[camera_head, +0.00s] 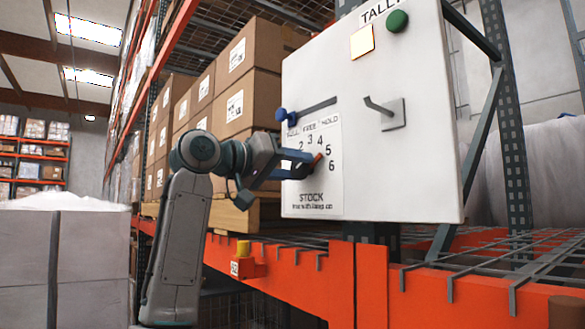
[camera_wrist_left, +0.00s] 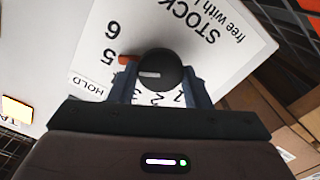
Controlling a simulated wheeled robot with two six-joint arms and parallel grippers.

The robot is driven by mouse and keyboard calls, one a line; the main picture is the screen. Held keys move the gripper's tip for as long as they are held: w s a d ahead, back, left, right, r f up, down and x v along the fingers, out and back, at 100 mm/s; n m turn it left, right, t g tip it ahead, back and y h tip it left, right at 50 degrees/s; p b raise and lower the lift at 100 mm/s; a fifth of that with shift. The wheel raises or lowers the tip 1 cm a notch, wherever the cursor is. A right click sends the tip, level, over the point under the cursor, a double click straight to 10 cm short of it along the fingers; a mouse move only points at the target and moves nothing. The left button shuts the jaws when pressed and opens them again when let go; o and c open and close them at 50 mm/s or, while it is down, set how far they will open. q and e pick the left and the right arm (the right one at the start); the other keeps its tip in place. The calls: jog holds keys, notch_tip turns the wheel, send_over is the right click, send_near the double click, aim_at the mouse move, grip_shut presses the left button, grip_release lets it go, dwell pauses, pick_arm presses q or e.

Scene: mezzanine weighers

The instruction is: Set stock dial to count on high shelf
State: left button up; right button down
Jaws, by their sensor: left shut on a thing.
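The stock dial (camera_wrist_left: 160,68) is a dark round knob with an orange pointer (camera_wrist_left: 127,59) on a white card (camera_head: 322,190) marked STOCK with numbers up to 6. In the left wrist view the pointer is directed at the 5. My left gripper (camera_head: 293,166) is at the dial, and its two fingers are shut on the knob from either side. In the head view the fingers hide most of the knob, but the orange pointer tip shows near the 5. The high shelf holds several stacked brown boxes (camera_head: 247,102). My right gripper is out of view.
The white panel (camera_head: 420,150) also carries a blue slider knob (camera_head: 281,115) at the left of its slot, a grey hook (camera_head: 385,110), a green button (camera_head: 397,21) and a lit yellowish square (camera_head: 362,41). An orange rack beam (camera_head: 300,280) runs below.

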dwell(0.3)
pick_arm(q)
jog(key=o, duration=0.9)
jog(key=shift+s+a+f+b, duration=0.15)
jog(key=shift+s+a+b, duration=0.15)
jog(key=shift+a+b, duration=0.2)
jog(key=b+v, duration=0.4)
jog(key=v, duration=0.5)
jog(key=shift+s+a, duration=0.25)
